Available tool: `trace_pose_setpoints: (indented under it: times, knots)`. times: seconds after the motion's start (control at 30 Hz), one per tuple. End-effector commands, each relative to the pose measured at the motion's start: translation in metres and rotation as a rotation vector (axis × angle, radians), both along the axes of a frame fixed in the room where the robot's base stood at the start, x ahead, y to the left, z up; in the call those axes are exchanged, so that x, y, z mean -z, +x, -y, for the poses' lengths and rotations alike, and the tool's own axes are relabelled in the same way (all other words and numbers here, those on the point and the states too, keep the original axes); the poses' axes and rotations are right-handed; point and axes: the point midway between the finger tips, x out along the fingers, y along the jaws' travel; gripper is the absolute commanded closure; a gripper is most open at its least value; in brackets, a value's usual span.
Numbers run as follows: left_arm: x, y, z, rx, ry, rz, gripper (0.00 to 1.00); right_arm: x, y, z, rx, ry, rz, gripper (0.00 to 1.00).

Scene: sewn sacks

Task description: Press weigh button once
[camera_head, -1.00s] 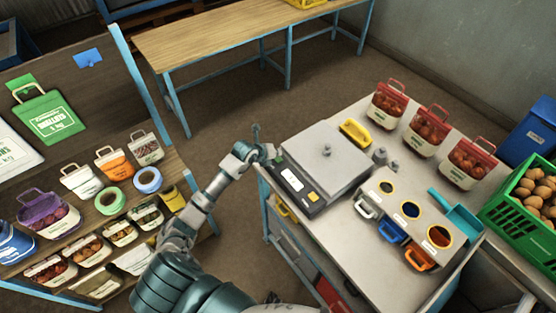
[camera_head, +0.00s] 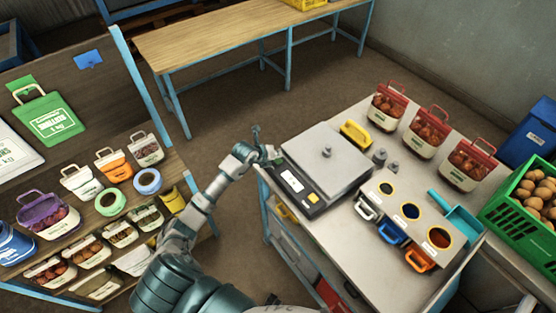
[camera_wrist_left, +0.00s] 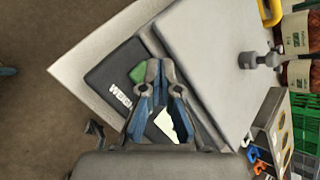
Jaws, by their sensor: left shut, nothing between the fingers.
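The scale (camera_head: 325,158) stands on the near left corner of the workbench, with a dark front panel. A green button (camera_head: 278,161) is at the panel's left end; it also shows in the left wrist view (camera_wrist_left: 138,75), near a white "WEIGH" label (camera_wrist_left: 121,95). A yellow button (camera_head: 313,197) is at the panel's other end. My left gripper (camera_head: 271,155) is shut and empty beside the green button. In the left wrist view its fingertips (camera_wrist_left: 161,68) appear just right of the green button; contact cannot be told. My right gripper is not in view.
A yellow-handled item (camera_head: 356,133), red-handled sacks (camera_head: 427,131) and a bin block with colored scoops (camera_head: 411,212) stand close by. A green crate (camera_head: 527,190) is at right. Shelves with sacks (camera_head: 85,250) are at left.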

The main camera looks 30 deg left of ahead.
Motion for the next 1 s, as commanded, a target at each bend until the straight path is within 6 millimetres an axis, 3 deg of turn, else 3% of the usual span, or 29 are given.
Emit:
trace_pose_setpoints:
  times: [1.0]
  knots:
    - [0.0097, -0.0011, 0.0008, 0.0, 0.0, 0.0, 1.0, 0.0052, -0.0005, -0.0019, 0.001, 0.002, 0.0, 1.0]
